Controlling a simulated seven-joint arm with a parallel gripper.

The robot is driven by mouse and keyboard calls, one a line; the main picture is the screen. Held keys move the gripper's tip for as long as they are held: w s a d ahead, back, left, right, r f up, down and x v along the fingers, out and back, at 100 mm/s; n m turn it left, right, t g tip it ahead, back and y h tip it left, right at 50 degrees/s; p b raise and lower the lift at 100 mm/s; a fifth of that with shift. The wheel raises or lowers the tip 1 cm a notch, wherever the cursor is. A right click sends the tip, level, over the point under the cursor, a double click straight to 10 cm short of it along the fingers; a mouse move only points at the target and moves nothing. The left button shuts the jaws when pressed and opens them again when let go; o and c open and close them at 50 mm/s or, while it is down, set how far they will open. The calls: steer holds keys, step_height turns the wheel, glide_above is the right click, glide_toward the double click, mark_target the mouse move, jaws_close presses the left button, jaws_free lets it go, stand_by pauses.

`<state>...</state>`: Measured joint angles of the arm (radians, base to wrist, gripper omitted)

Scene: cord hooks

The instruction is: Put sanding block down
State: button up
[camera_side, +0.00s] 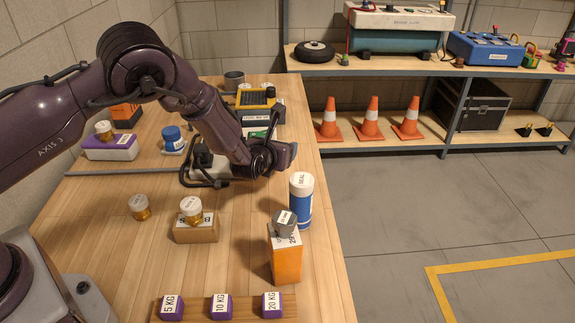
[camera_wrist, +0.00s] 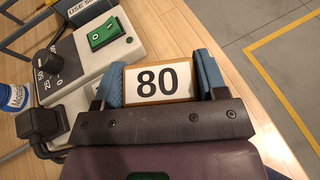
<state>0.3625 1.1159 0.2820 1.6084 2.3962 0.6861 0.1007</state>
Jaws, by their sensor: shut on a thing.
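The sanding block (camera_wrist: 158,82) has a white face marked "80" with a tan edge around it. In the wrist view it sits between the two blue fingertips of my gripper (camera_wrist: 162,80), which is shut on it. In the side view my gripper (camera_side: 284,157) is near the right edge of the bench, behind the blue "SEAL" cylinder. There the block is hidden by the gripper, and I cannot tell whether it touches the bench.
A grey switch box (camera_wrist: 85,65) with a green rocker, dial and plug is close left of the gripper. The blue cylinder (camera_side: 301,205) and an orange box (camera_side: 286,262) topped by a grey weight (camera_side: 285,222) stand along the right edge. Bare wood lies at front left.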

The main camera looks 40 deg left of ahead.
glide_above(288, 175)
step_height(288, 175, down, 4)
steer(key=shift+f, duration=1.55)
steer(key=shift+f, duration=0.15)
steer(key=o, duration=1)
steer(key=shift+c, duration=0.2)
